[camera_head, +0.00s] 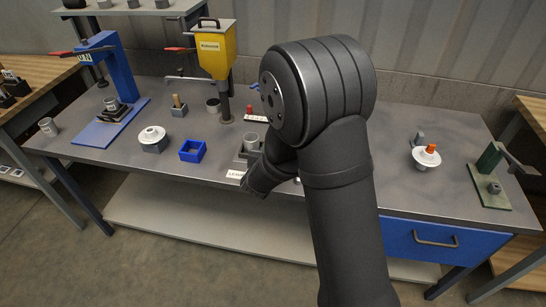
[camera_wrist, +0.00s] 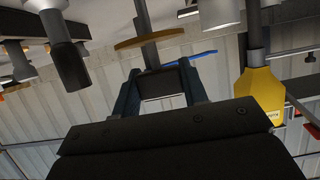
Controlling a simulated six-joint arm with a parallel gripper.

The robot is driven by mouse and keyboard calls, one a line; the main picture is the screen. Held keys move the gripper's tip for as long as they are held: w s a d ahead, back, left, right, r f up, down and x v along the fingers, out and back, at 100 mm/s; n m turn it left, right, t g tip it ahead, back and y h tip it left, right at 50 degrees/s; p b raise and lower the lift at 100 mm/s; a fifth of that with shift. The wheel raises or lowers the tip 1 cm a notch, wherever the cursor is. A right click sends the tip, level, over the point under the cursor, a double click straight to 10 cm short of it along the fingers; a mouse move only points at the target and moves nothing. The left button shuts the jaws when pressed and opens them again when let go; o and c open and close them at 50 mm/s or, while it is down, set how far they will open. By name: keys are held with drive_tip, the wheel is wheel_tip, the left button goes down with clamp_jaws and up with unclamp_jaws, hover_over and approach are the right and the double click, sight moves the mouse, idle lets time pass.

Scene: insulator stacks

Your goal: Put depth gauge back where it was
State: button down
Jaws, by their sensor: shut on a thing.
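In the wrist view my gripper (camera_wrist: 160,78) has its two dark fingers on either side of a thing that I take for the depth gauge. A grey rod with a flat tan disc (camera_wrist: 150,39) stands out beyond the fingertips; it seems to be part of the held gauge. In the head view my arm hides the fingers and the gauge. My wrist is over the front middle of the bench, close to a grey cup on a dark base (camera_head: 251,142) and a white label (camera_head: 236,174).
A yellow hopper (camera_head: 214,50) stands behind; it also shows in the wrist view (camera_wrist: 260,92). A blue press (camera_head: 115,70), white insulator disc (camera_head: 152,134) and open blue bin (camera_head: 193,151) are to the left. Another insulator with an orange top (camera_head: 426,157) and a green fixture (camera_head: 490,175) are right.

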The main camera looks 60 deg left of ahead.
drive_tip(key=shift+f, duration=1)
drive_tip(key=shift+f, duration=0.2)
drive_tip(key=c, duration=0.9)
unclamp_jaws()
drive_tip(key=shift+o, duration=0.2)
drive_tip(key=shift+r, duration=0.2)
drive_tip(key=v, duration=1.2)
drive_tip(key=shift+f, duration=0.1)
